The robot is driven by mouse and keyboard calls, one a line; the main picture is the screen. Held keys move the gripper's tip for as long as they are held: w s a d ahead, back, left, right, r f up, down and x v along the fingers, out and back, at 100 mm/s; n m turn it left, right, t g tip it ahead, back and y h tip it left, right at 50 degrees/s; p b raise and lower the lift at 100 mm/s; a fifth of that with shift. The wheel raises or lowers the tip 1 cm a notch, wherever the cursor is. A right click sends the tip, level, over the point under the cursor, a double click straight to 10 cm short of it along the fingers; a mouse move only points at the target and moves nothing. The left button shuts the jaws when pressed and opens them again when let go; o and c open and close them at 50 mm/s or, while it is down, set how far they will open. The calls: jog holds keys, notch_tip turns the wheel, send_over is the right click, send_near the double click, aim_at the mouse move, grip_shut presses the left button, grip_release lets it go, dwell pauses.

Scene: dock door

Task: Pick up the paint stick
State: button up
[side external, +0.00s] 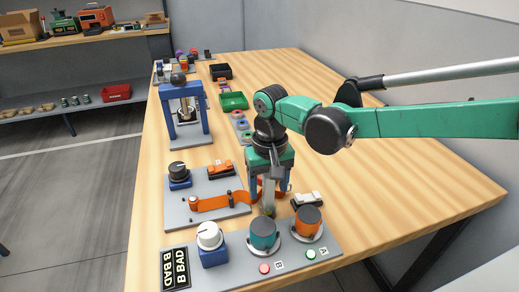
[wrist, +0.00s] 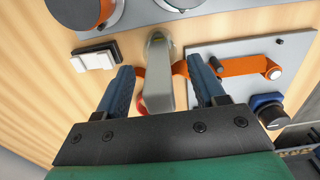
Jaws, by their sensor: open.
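My gripper (side external: 268,190) points down over the bench, between the orange-strap panel and the front knob panel. Its two blue fingers are spread apart, also in the wrist view (wrist: 160,68). A grey, stick-like body (wrist: 157,92) with a small yellowish tip lies between the fingers, with gaps on both sides. It also shows in the side view (side external: 268,199), roughly upright, its lower end near the front panel's edge. It may be the paint stick; I cannot tell for sure, nor whether it is fixed to something. A reddish round part peeks out beside it in the wrist view.
The front panel (side external: 222,270) carries white, teal and orange knobs. A grey plate with an orange strap (side external: 217,203) is to the left, and a black-and-white rocker switch (side external: 307,200) to the right. A blue press frame (side external: 184,112) and green bin (side external: 233,101) stand farther back. Bench is clear at right.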

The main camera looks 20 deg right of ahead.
grip_shut()
dwell(0.3)
